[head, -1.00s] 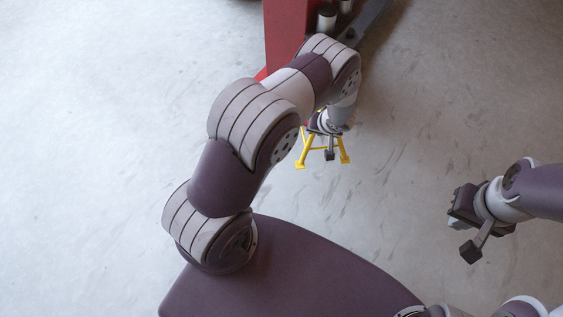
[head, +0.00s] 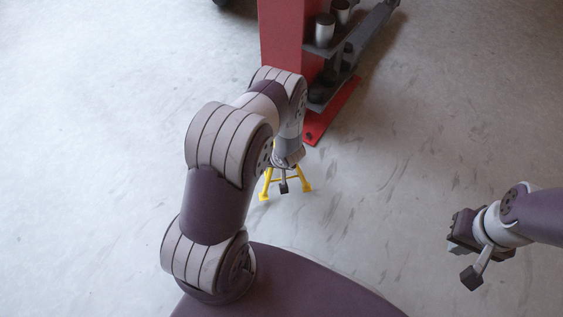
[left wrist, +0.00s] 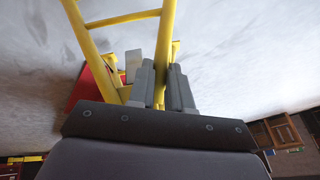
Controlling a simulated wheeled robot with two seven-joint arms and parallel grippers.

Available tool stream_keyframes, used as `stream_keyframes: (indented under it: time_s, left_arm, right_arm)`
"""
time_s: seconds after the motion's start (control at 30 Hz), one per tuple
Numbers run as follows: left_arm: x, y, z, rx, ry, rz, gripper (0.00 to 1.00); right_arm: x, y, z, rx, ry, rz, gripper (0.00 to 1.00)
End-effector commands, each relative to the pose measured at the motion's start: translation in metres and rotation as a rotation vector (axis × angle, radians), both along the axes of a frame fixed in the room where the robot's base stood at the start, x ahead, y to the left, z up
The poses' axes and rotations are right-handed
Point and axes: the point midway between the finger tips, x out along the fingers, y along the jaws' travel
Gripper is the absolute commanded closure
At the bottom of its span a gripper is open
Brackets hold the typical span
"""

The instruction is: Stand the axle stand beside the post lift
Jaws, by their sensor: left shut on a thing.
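The yellow axle stand (head: 265,184) shows below my left wrist in the head view, its legs spread downward and its top hidden by my arm. My left gripper (left wrist: 168,88) is shut on one yellow bar of the axle stand (left wrist: 85,35) in the left wrist view. I cannot tell whether its feet touch the floor. The red post lift (head: 279,38) stands just beyond, its red base plate (head: 330,113) to the right of and behind the stand. My right gripper (head: 463,231) is far to the right, holding nothing visible; its jaw gap is unclear.
Dark lift arms with grey cylinders (head: 325,30) stick out from the post's right side. The pale concrete floor (head: 400,190) is clear around the stand and to the left. A wooden shelf unit (left wrist: 284,131) shows far off in the left wrist view.

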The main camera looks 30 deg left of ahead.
Motion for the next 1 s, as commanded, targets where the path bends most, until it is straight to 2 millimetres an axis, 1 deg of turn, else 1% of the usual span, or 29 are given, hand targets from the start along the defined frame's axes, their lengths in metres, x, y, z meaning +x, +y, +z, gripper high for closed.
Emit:
stream_keyframes:
  time_s: [0.03,0.2,0.47,0.5,0.53,0.57,0.83,0.93,1.0]
  left_arm:
    - [0.003,0.001,-0.007,0.003,-0.006,0.001,1.00]
    - [0.003,0.000,-0.034,0.002,-0.006,0.000,1.00]
    - [0.003,0.000,-0.033,0.003,-0.006,-0.001,1.00]
    - [0.000,-0.001,-0.036,0.000,0.002,-0.001,0.68]
    - [0.000,-0.001,-0.036,0.000,0.002,-0.001,0.58]
    - [0.000,-0.001,-0.036,0.000,0.002,-0.002,0.56]
    - [0.000,-0.001,-0.034,0.000,0.001,-0.001,0.56]
    - [-0.003,-0.005,-0.020,0.000,0.000,-0.002,0.56]
    - [-0.006,-0.011,-0.003,0.000,0.000,-0.002,0.56]
  right_arm:
    - [0.000,0.000,-0.007,0.000,0.000,0.000,1.00]
    - [0.000,0.000,-0.025,0.000,0.000,0.000,1.00]
    - [0.000,0.000,-0.023,0.000,0.000,0.000,1.00]
    - [0.000,0.000,-0.024,0.000,0.000,0.000,1.00]
    - [0.000,0.000,-0.024,0.000,0.000,0.000,1.00]
    - [0.000,0.000,-0.024,0.000,0.000,0.000,1.00]
    - [0.000,0.000,-0.022,0.000,0.000,0.000,1.00]
    - [0.000,0.000,-0.012,0.000,0.000,0.000,1.00]
    - [0.000,0.000,0.001,0.000,0.000,0.000,1.00]
